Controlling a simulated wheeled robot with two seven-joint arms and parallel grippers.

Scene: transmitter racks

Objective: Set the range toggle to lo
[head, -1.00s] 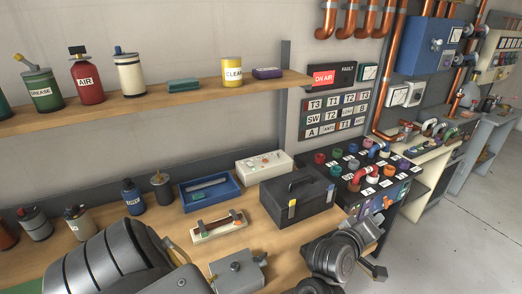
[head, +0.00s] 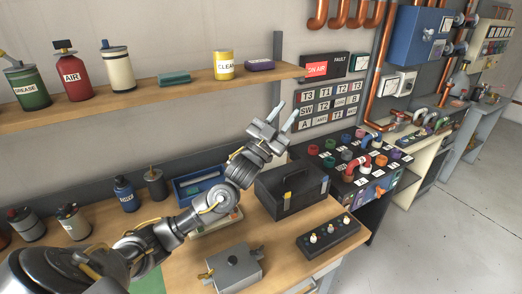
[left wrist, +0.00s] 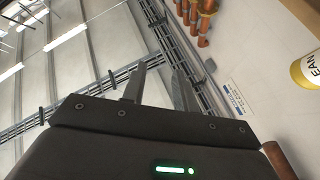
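A black switch box (head: 329,238) with a row of three pale-tipped toggles lies near the bench's right front edge in the head view. Its labels are too small to read, so I cannot tell which toggle is the range one or how it is set. My left gripper (head: 284,117) is raised above and behind the black toolbox, pointing up, away from the switch box. Its two fingers are apart and empty. They also show apart in the left wrist view (left wrist: 158,76), against the ceiling and wall. My right gripper is not in view.
The black toolbox (head: 292,190) stands behind the switch box. A grey metal box (head: 234,268) sits left of it at the front. A blue tray (head: 188,186) is partly hidden by my left arm. A shelf (head: 150,97) with cans runs above. Wood around the switch box is clear.

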